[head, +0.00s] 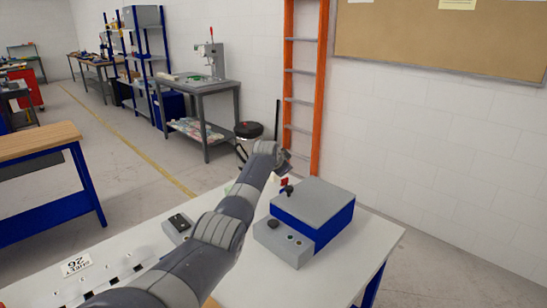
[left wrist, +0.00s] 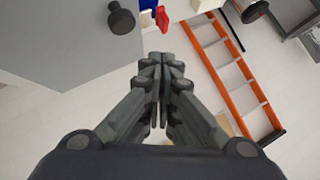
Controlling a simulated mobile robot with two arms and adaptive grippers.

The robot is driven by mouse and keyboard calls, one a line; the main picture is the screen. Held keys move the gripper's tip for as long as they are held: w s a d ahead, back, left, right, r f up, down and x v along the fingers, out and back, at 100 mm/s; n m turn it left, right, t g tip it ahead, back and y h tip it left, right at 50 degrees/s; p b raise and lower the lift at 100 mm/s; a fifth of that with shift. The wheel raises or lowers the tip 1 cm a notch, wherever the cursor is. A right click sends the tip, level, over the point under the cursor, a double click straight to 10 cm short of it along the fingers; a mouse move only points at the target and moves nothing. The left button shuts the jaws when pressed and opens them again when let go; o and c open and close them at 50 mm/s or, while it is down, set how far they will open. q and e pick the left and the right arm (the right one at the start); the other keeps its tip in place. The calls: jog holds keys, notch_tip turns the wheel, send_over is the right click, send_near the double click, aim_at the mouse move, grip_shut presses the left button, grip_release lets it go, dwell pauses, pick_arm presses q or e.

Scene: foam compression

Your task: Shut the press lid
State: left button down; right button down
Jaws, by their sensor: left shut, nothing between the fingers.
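The press stands on the white table, with a blue body (head: 322,226) and a flat grey lid (head: 318,197). The lid lies level on the body in the head view; I see no gap, though my arm hides part of the near left side. A black knob (head: 289,190) sits on the lid's left edge. A red part (head: 284,182) is beside it. In the left wrist view the grey lid (left wrist: 60,40), black knob (left wrist: 121,18) and red part (left wrist: 164,20) show. My left gripper (left wrist: 162,60) is shut and empty, beyond the lid's left edge, apart from the knob.
A grey control box (head: 283,244) with a black button and small buttons adjoins the press front. A small grey box (head: 177,226) and a labelled sheet (head: 76,265) lie on the white table (head: 350,262). An orange ladder (head: 304,80) leans against the wall behind.

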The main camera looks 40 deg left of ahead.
pick_arm(q)
jog(key=s+r+b, duration=0.1)
jog(key=s+r, duration=0.4)
jog(key=shift+s+a+r, duration=0.15)
jog(key=shift+s+r, duration=0.1)
jog(key=shift+s, duration=0.05)
